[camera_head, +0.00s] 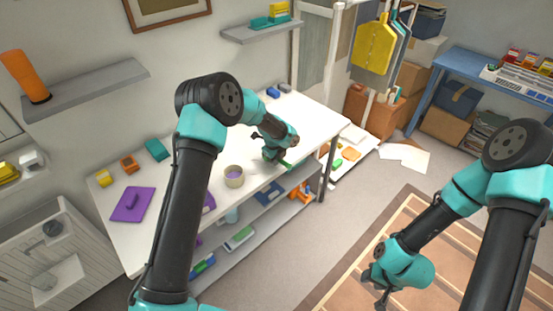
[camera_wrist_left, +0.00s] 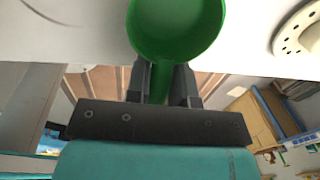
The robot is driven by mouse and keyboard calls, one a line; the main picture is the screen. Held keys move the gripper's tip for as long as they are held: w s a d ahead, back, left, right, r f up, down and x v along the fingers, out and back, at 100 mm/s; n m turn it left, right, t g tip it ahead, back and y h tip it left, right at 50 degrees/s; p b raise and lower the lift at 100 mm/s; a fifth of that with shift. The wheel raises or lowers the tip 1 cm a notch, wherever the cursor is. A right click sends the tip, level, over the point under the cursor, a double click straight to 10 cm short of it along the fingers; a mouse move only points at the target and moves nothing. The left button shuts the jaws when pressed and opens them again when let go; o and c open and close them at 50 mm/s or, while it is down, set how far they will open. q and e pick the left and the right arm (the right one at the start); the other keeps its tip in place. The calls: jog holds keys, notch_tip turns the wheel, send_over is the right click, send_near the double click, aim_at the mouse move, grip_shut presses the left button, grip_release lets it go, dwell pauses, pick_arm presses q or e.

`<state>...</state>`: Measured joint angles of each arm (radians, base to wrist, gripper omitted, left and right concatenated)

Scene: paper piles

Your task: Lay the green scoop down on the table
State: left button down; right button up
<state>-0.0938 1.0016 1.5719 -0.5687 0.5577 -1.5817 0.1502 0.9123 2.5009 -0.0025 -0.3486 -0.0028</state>
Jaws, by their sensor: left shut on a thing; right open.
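The green scoop (camera_head: 287,165) is at the front edge of the white table (camera_head: 182,178), toward its right end. My left gripper (camera_head: 275,154) is shut on its handle. In the left wrist view the scoop's round green bowl (camera_wrist_left: 178,28) lies beyond the fingers (camera_wrist_left: 161,84), with the handle between them. The bowl shows against the white tabletop (camera_wrist_left: 75,38). I cannot tell whether the scoop touches the table. My right gripper (camera_head: 381,293) is open and empty, low over the floor mat at the right, away from the table.
A beige cup with purple inside (camera_head: 234,177) stands left of my left gripper. A purple board (camera_head: 132,204), an orange block (camera_head: 129,164) and a teal block (camera_head: 156,150) lie at the left. A blue block (camera_head: 273,92) is at the back. The tabletop between has free room.

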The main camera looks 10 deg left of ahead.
pick_arm(q)
jog(key=shift+f, duration=0.6)
jog(key=c, duration=0.9)
grip_release()
jog(key=shift+r, duration=0.15)
notch_tip(320, 180, up, 17)
jog(key=s+a, duration=0.1)
jog(key=shift+s, duration=0.4)
jog(key=shift+a, duration=0.15)
